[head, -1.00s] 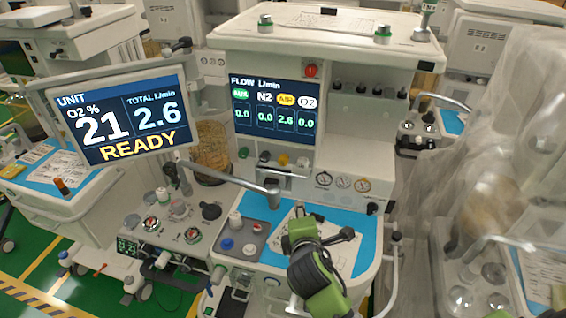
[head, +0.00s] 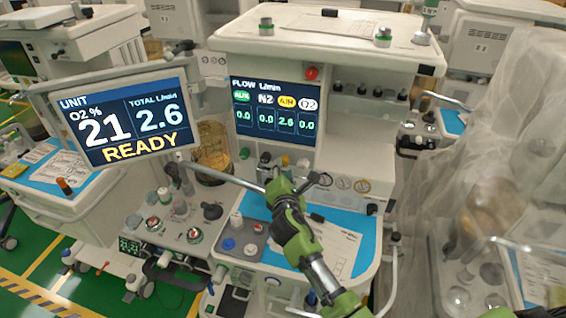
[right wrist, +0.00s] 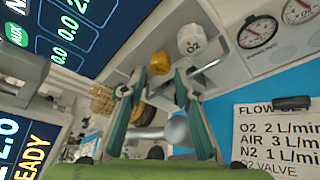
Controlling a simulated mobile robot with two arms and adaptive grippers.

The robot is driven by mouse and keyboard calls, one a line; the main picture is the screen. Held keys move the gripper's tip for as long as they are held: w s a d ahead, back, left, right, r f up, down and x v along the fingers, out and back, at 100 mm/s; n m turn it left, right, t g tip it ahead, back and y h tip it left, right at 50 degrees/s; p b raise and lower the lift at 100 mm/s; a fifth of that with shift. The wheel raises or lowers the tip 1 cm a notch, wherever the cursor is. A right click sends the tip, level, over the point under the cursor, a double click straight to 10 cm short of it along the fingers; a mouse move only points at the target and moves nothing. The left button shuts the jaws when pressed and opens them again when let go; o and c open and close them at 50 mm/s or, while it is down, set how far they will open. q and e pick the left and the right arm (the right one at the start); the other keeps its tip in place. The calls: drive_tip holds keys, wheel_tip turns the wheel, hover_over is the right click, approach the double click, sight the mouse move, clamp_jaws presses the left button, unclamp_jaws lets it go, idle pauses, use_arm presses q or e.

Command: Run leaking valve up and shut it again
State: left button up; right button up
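The flow screen (head: 275,108) on the middle cart reads AUX 0.0, N2 0.0, AIR 2.6, O2 0.0. Below it is a row of knobs: green (head: 244,153), black (head: 265,157), yellow (head: 284,160) and white (head: 302,162). My right gripper (head: 281,178) is just below the yellow knob in the head view. In the right wrist view the right gripper (right wrist: 160,78) is open, its fingers apart. The yellow knob (right wrist: 160,62) shows between and beyond the fingertips; contact cannot be told. The white O2 knob (right wrist: 192,40) is to its right. My left gripper is not in view.
A tilted monitor (head: 122,122) reads O2 21, total 2.6, READY. A grey bar (head: 225,179) crosses left of my gripper. A paper (head: 338,246) with flow values lies on the blue worktop. Gauges (head: 343,183) sit right of the knobs. Plastic-draped equipment stands at right.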

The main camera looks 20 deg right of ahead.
sight(284, 161)
drive_tip(key=shift+x, duration=2.3)
clamp_jaws()
